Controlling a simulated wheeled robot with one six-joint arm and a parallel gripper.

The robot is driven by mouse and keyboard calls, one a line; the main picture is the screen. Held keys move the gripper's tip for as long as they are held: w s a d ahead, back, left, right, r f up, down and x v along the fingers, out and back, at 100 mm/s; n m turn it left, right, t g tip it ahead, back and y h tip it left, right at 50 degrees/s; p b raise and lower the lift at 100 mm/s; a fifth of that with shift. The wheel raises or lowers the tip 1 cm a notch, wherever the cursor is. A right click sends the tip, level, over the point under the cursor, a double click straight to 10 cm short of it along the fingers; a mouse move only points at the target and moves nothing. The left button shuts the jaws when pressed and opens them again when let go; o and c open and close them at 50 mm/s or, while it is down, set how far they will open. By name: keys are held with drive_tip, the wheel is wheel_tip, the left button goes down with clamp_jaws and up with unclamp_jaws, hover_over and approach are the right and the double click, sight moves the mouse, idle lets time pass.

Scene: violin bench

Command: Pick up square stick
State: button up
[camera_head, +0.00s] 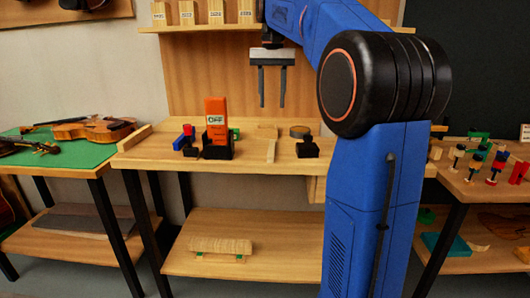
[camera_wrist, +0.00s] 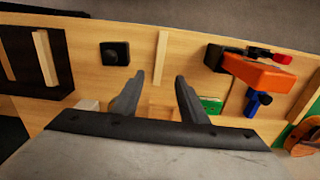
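A thin, light wooden square stick (camera_head: 271,150) lies on the middle of the workbench, pointing toward the front edge. In the wrist view the stick (camera_wrist: 161,58) lies beyond my fingertips, roughly in line with the gap between them. My gripper (camera_head: 272,100) hangs pointing down, well above the bench and toward its back. Its two fingers are apart with nothing between them; they also show in the wrist view (camera_wrist: 160,78). A second light strip (camera_wrist: 45,58) shows at the left of the wrist view; I cannot tell exactly what it is.
On the workbench (camera_head: 140,160), a black block (camera_head: 307,148) stands right of the stick. An orange box (camera_head: 216,122) in a black holder stands left. A flat wooden piece (camera_head: 267,131) and a round item (camera_head: 299,131) lie behind. A shelf with wooden blocks (camera_head: 187,12) is above.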

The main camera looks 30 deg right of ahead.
sight(272, 148)
wheel_tip(272, 148, down, 16)
drive_tip(key=shift+w+d+r, duration=0.1)
drive_tip(key=shift+r, duration=0.15)
clamp_jaws()
idle(0.5)
